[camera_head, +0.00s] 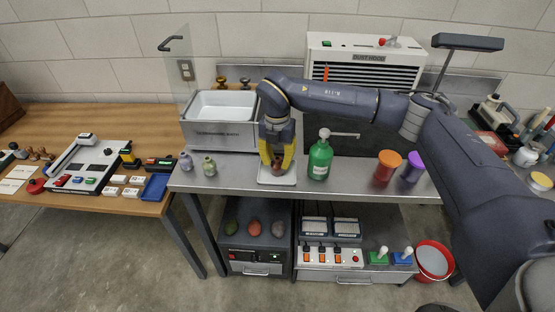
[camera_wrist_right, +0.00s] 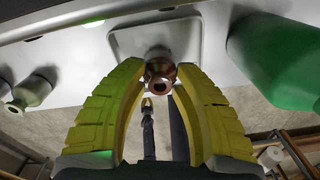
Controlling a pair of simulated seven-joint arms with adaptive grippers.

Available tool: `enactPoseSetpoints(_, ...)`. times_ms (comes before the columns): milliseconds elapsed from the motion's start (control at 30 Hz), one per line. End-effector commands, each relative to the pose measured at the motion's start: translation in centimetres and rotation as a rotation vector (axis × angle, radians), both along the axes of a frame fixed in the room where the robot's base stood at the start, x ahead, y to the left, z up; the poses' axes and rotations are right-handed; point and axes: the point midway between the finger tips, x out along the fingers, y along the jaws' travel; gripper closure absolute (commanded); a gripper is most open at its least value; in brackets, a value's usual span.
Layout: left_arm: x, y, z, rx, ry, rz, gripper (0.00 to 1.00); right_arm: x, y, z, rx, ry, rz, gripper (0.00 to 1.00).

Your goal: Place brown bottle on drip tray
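The small brown bottle (camera_wrist_right: 160,72) is between the yellow fingers of my right gripper (camera_wrist_right: 160,78), its open mouth facing the wrist camera. The fingertips close in on both sides of it and appear to touch it. In the head view the right gripper (camera_head: 277,160) points down over the white drip tray (camera_head: 276,181), with the brown bottle (camera_head: 277,163) mostly hidden by the fingers. The tray (camera_wrist_right: 122,40) shows behind the bottle in the wrist view. Whether the bottle's base touches the tray is hidden.
A green bottle (camera_head: 320,160) stands just right of the tray. Two small bottles, greyish (camera_head: 186,161) and pale green (camera_head: 209,166), stand to the left. A metal bath (camera_head: 220,137) is behind left. Orange-lidded (camera_head: 386,168) and purple (camera_head: 412,167) jars stand farther right.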

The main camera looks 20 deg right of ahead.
Motion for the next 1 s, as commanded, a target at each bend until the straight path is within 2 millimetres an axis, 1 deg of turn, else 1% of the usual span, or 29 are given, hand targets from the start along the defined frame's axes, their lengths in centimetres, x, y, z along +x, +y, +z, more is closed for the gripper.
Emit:
enactPoseSetpoints(200,0.0,0.0,0.0,0.000,0.000,0.000,1.00,0.0,0.0,0.2,0.000,0.000,0.000,0.73)
enactPoseSetpoints(333,0.0,0.0,0.0,0.000,0.000,0.000,1.00,0.1,0.0,1.3,0.000,-0.002,0.000,0.73)
enactPoseSetpoints(800,0.0,0.0,0.0,0.000,0.000,0.000,1.00,0.3,0.0,9.2,-0.001,-0.003,0.000,0.73)
enactPoseSetpoints(1000,0.0,0.0,0.0,0.000,0.000,0.000,1.00,0.3,0.0,11.3,-0.001,-0.001,0.000,0.73)
